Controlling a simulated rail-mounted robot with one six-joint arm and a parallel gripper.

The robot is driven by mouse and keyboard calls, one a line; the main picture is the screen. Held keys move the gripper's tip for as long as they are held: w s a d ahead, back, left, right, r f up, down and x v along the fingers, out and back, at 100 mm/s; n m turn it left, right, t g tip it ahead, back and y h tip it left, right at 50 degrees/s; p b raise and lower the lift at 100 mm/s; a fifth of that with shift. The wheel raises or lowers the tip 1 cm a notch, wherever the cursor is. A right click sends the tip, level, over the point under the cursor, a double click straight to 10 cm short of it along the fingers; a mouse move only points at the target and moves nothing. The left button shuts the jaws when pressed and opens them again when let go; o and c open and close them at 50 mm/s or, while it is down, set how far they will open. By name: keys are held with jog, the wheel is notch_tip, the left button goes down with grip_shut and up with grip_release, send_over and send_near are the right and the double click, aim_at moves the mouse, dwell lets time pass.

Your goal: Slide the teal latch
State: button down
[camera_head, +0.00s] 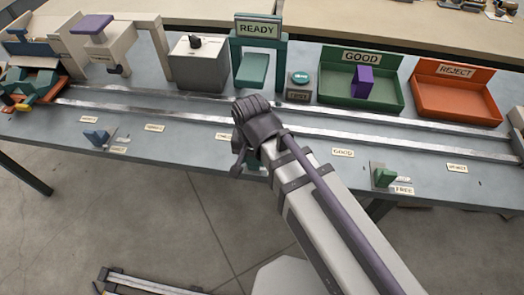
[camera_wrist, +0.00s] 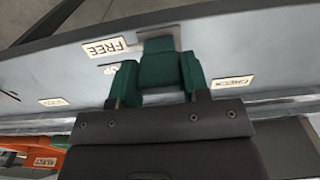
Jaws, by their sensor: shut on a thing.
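The teal latch (camera_wrist: 157,68) is a dark teal block at the near edge strip of the bench, upper middle in the wrist view. My gripper (camera_wrist: 158,84) has its two dark green fingers on either side of it, shut on it. In the head view my gripper (camera_head: 247,163) is low over the bench's near edge, and my arm and wrist hide most of the latch.
A green latch (camera_head: 383,177) stands on the right and a blue one (camera_head: 96,137) on the left of the near edge. Metal rails (camera_head: 160,111) run along the bench. Behind are a READY frame (camera_head: 281,47), a green GOOD bin (camera_head: 335,88) and an orange REJECT bin (camera_head: 455,97).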

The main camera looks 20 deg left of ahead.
jog(key=c, duration=0.6)
grip_release()
jog(key=shift+s, duration=0.2)
jog(key=shift+r, duration=0.15)
notch_tip(320, 180, up, 11)
jog(key=p, duration=1.1)
jog(key=shift+f, duration=0.2)
